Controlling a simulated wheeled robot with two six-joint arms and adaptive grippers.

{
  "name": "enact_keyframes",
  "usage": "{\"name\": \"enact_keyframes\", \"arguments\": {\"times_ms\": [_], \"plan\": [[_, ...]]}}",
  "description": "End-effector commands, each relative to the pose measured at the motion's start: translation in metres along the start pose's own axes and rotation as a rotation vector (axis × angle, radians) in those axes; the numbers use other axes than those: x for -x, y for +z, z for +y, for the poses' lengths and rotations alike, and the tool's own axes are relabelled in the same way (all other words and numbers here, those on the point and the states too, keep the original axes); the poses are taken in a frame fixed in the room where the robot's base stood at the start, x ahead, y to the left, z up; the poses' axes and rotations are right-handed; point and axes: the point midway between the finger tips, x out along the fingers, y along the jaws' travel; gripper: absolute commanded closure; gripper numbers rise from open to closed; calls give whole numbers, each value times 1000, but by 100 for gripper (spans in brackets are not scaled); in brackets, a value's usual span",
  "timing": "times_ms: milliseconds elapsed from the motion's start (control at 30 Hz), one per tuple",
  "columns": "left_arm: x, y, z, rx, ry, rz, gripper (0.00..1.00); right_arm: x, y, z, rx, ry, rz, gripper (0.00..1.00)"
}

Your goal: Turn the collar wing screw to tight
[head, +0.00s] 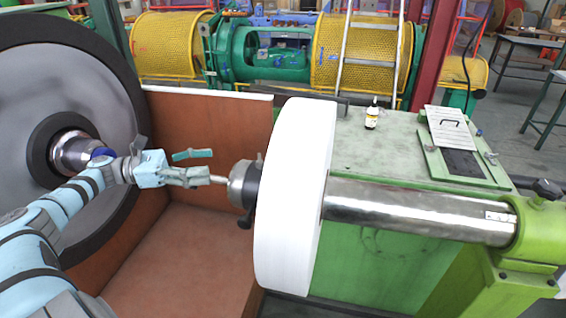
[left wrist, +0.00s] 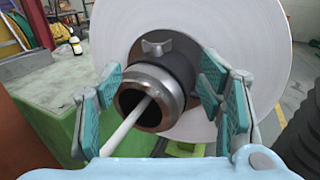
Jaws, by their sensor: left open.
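The grey wing screw (left wrist: 157,47) stands on top of the dark collar (left wrist: 178,68) in the left wrist view, its two wings spread sideways. In the head view the wing screw (head: 260,161) shows small at the top of the collar, against the white reel disc (head: 292,200). My left gripper (head: 212,165) is open and empty, left of the collar and apart from it. In the left wrist view its teal-padded fingers (left wrist: 165,100) frame the collar's hollow metal end (left wrist: 170,90). A thin pale rod (left wrist: 130,122) runs toward the bore. My right gripper is not in view.
A steel shaft (head: 410,210) runs right from the disc to a green support (head: 540,235). A green cabinet top (head: 350,150) behind holds a small bottle (head: 372,114). A large dark-rimmed wheel (head: 90,85) stands at left. A brown panel (head: 205,130) stands behind the gripper.

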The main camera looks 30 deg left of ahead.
Motion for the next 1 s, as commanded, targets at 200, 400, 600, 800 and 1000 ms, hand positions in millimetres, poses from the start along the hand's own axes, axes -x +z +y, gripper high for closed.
{"name": "enact_keyframes", "arguments": {"times_ms": [200, 400, 600, 800, 1000], "plan": [[-44, 3, 0, -2, -6, -11, 38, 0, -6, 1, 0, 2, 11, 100], [-100, 6, 0, -1, -3, -14, 38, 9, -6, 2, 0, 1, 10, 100], [-134, 5, 1, 0, 0, -9, 38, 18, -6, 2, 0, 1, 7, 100], [-143, 4, 1, 0, 1, -7, 38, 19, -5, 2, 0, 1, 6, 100], [-142, 3, 1, 0, 1, -6, 45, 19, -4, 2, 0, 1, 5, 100]]}}
